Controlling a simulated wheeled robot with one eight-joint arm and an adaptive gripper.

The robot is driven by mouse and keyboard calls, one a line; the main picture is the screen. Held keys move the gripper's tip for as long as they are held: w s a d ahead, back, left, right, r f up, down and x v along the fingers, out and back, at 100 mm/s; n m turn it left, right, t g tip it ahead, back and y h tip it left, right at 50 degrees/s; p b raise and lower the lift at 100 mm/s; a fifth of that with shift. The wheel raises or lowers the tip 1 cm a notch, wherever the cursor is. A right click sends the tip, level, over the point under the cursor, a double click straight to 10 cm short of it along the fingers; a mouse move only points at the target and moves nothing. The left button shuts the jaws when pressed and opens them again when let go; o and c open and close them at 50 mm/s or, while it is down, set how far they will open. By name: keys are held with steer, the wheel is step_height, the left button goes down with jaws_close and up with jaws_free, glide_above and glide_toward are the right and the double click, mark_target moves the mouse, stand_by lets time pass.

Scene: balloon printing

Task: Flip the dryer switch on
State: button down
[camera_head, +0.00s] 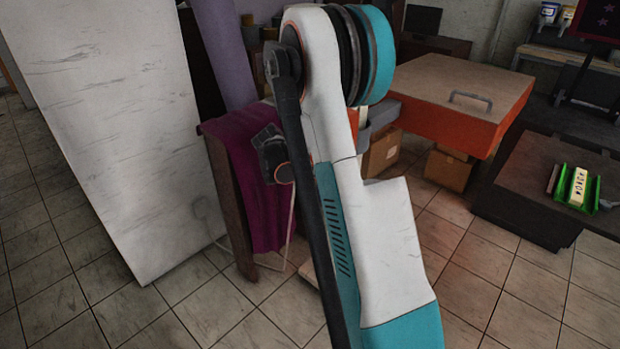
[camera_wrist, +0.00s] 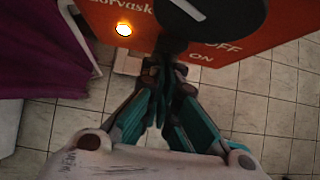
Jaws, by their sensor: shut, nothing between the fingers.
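The dryer is an orange box (camera_head: 455,115) with a wooden-looking top and a grey handle; my arm covers its left part in the head view. In the wrist view its orange front panel (camera_wrist: 272,25) shows the words OFF and ON, a glowing round lamp (camera_wrist: 124,29) and a dark round switch (camera_wrist: 228,14) with a pale mark. A dark part of the switch reaches down toward ON. My gripper (camera_wrist: 168,68) is shut and empty, its fingertips just below the switch; I cannot tell if they touch it. The fingertips are hidden behind my arm in the head view.
A purple cloth (camera_head: 252,180) hangs over a stand left of my arm. A tall white panel (camera_head: 115,120) stands farther left. Cardboard boxes (camera_head: 450,171) sit under the dryer. A dark table (camera_head: 535,175) with a green tray (camera_head: 592,205) stands at right.

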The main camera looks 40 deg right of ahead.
steer(key=s+a+r+m+t+y+p, duration=0.15)
steer(key=s+a+r+m, duration=0.3)
steer(key=a+r, duration=0.55)
steer(key=s+a+r+m+t+y+p, duration=0.1)
steer(key=s+a+r+m+t+y, duration=0.35)
steer(key=a, duration=1.05)
steer(key=s+a+r+m+y, duration=0.1)
steer(key=s+a+r+m, duration=0.3)
steer(key=s+a+m, duration=0.5)
steer(key=s+a, duration=0.3)
steer(key=s, duration=0.3)
steer(key=shift+s+a+r+m+t+y, duration=0.15)
steer(key=shift+s+a+m+t+y, duration=0.15)
steer(key=shift+s+a+m, duration=0.1)
steer(key=shift+d, duration=0.15)
